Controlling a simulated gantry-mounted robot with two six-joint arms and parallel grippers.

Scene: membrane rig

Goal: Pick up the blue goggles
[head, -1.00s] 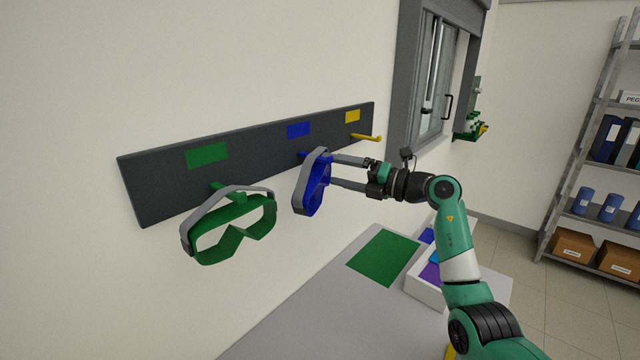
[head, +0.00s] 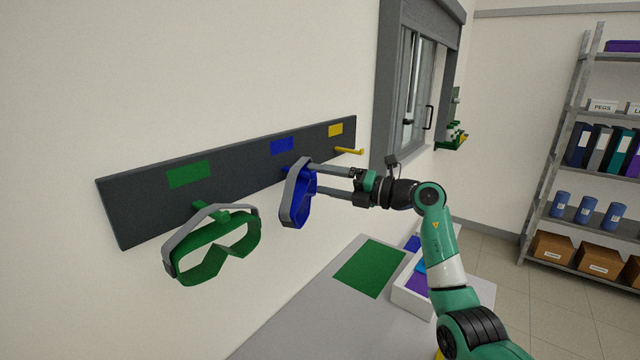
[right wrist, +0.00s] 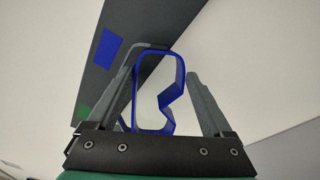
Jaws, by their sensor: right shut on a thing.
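The blue goggles (head: 297,196) have a blue frame and a grey strap. They are upright beside the blue hook (head: 285,169) on the dark wall rail. Whether the strap still rests on the hook is hidden. My right gripper (head: 318,180) is shut on the goggles from the right, one finger above the other in the head view. In the right wrist view, the blue frame (right wrist: 178,76) shows between my two fingers, with the rail behind it. My left gripper is not in view.
The dark rail (head: 230,176) carries green, blue and yellow labels. Green goggles (head: 203,268) hang close on the left; the yellow hook (head: 348,150) is empty. Below is a grey table (head: 300,328) with a green mat (head: 370,267) and a white tray (head: 405,300). A window (head: 412,85) is beyond.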

